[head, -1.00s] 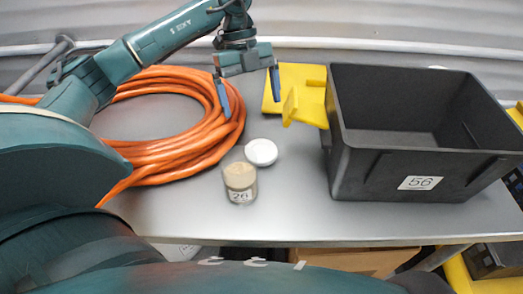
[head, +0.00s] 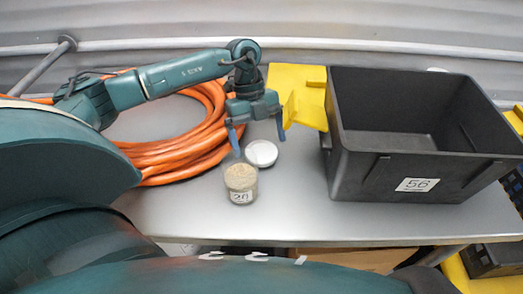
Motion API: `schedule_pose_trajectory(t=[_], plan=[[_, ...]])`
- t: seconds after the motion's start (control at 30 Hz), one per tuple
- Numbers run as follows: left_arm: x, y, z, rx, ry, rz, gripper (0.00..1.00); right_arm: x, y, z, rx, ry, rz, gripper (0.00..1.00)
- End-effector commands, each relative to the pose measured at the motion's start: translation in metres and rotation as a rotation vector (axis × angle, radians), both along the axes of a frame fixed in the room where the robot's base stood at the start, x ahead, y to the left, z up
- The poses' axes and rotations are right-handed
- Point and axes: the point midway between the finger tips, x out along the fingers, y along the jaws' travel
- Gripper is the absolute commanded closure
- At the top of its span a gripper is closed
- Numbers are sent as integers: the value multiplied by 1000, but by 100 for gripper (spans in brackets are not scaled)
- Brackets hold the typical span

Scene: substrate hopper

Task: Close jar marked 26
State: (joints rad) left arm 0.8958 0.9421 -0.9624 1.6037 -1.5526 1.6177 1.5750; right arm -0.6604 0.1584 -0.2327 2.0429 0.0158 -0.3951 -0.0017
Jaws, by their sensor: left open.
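The jar marked 26 (head: 241,184) stands upright on the metal table, uncapped, with pale brown grainy contents showing at its top. A white round lid (head: 261,153) lies on the table just behind and to the right of the jar. My left gripper (head: 259,147) points down with its fingers spread, one on each side of the lid in the picture. It is open; whether the fingers touch the lid or are still above it I cannot tell. My right gripper is not in view.
A black bin marked 56 (head: 416,184) stands on the table to the right. A yellow bracket-like piece (head: 304,97) lies behind, beside the bin. A coiled orange hose (head: 170,157) lies to the left. The table front (head: 300,222) is clear.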

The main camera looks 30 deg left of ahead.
Motion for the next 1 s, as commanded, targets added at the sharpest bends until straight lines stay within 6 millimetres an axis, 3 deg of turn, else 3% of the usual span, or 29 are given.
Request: schedule_pose_trajectory(t=[0.2, 0.57, 1.0], plan=[[-4, -8, -20, -1, -1, -1, 5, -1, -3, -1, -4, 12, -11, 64], [-4, -8, -21, 0, -2, -1, 5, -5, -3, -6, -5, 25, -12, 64], [-4, -7, -21, 0, -2, -1, 41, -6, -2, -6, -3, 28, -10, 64]])
